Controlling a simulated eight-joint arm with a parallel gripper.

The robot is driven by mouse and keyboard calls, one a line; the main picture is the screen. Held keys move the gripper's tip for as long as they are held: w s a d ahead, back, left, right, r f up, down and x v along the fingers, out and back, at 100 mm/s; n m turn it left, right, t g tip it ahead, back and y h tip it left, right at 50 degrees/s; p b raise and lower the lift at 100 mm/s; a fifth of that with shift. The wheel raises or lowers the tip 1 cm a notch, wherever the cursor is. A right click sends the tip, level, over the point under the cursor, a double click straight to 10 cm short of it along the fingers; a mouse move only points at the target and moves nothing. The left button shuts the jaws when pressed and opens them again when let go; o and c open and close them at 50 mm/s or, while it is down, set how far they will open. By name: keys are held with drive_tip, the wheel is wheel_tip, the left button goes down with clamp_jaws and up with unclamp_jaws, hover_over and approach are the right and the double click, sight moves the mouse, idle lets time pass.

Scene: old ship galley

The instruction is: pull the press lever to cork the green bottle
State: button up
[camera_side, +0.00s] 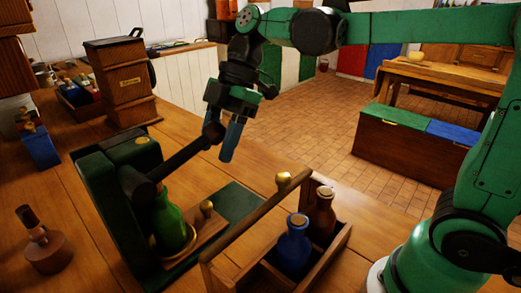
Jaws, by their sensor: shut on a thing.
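The green press (105,205) stands on the wooden counter at the left. Its dark lever (180,160) slopes up to the right and ends in a round dark knob (213,132). The green bottle (172,225) stands upright in the press, under the lever's pivot side. Its mouth is hidden behind the press's dark cylinder, so I cannot see a cork. My gripper (223,137), with blue fingers pointing down, is shut on the lever at its knob end. One finger shows clearly to the right of the knob; the other is mostly hidden.
A wooden carrier (232,262) with a long handle holds a blue bottle (293,246) and a brown bottle (322,217) in front of the press. A brown box (124,82) and small bottles are behind.

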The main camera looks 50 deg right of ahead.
drive_tip(key=shift+d+f, duration=0.1)
drive_tip(key=shift+f, duration=0.3)
clamp_jaws()
drive_tip(key=shift+f, duration=0.8)
drive_tip(key=shift+a+r, duration=0.2)
drive_tip(key=shift+r, duration=0.6)
drive_tip(key=shift+a+r, duration=0.15)
drive_tip(key=shift+r, duration=0.65)
